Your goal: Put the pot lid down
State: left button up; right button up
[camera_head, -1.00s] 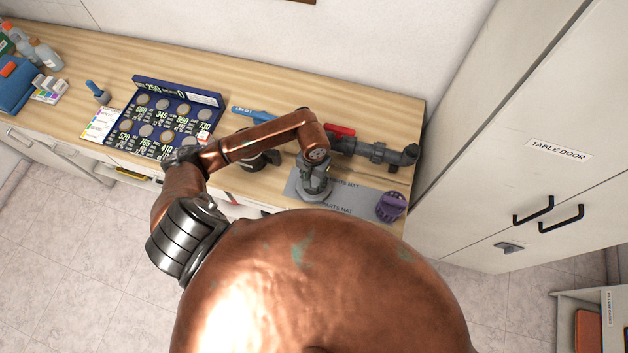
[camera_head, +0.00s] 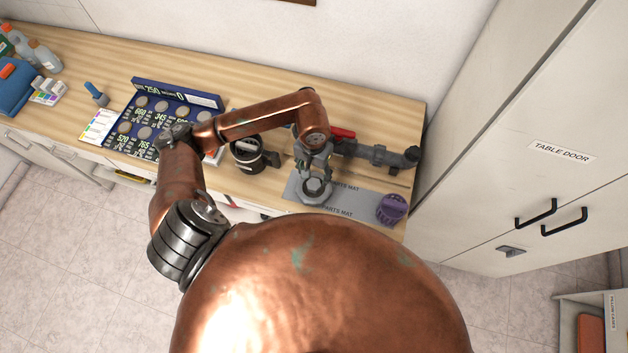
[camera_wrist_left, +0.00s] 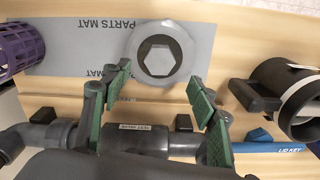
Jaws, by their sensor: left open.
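In the left wrist view the lid (camera_wrist_left: 163,55) shows whole, on the mat's end. My left gripper (camera_head: 313,166) is above the lid in the head view. In the wrist view its green-padded fingers (camera_wrist_left: 160,80) are spread wide and hold nothing; the lid lies beyond the tips, in line with the gap. The black pot (camera_head: 247,155) stands open to the left of the mat. My right gripper is not in view.
A purple basket (camera_head: 391,208) stands at the mat's right end. Grey piping (camera_head: 375,153) with a red handle (camera_head: 342,133) lies behind. A blue lid key (camera_wrist_left: 275,148) is near the pot. The coin board (camera_head: 150,112) is left; a tall cabinet (camera_head: 530,140) is right.

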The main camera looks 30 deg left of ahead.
pick_arm(q)
notch_tip(320, 180, up, 4)
jog(key=shift+r+b, duration=0.15)
jog(key=shift+b, duration=0.15)
jog(key=shift+d, duration=0.1)
